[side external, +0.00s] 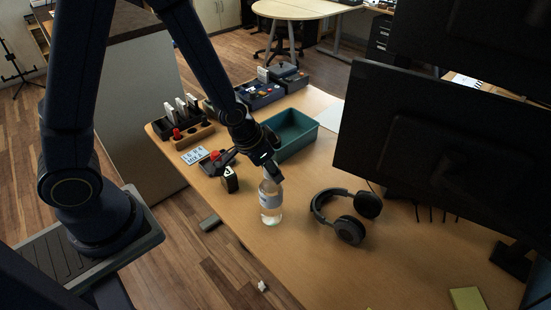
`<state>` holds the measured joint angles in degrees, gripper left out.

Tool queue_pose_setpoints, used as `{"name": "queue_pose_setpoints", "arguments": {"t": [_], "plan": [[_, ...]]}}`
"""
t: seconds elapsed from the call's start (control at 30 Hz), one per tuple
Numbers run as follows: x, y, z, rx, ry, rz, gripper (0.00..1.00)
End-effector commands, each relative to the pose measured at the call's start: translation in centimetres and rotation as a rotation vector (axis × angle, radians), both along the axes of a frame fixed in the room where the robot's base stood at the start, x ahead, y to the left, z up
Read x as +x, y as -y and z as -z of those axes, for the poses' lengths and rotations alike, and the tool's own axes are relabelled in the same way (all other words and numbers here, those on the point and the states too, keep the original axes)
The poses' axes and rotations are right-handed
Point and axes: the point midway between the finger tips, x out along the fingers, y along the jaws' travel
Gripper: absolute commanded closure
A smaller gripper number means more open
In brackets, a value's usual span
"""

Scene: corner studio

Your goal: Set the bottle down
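The bottle (270,203) is clear with a pale label and stands upright over the wooden table (310,255), near its left edge. My gripper (270,172) comes down from the upper left and its fingers are at the bottle's top. It looks shut on the bottle's neck, and the fingers hide the cap. Whether the bottle's base touches the tabletop or hangs slightly above it, I cannot tell.
Black headphones (347,229) lie right of the bottle, below large monitors (440,150). A teal open bin (290,134) sits behind my gripper. A small black-and-pale item (230,180) and a red-knobbed device (215,160) are left. Bare tabletop lies in front.

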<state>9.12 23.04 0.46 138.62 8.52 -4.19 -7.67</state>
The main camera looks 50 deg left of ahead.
Motion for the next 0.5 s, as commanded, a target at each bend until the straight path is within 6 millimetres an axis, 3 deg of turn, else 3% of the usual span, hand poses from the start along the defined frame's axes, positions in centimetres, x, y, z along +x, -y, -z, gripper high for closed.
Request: {"name": "queue_pose_setpoints", "arguments": {"t": [0.1, 0.5], "plan": [[0.0, 0.0, 0.0, 0.000, 0.000, 0.000, 0.42], [-0.2, -0.1, -1.0, -0.002, 0.003, -0.003, 0.42]]}}
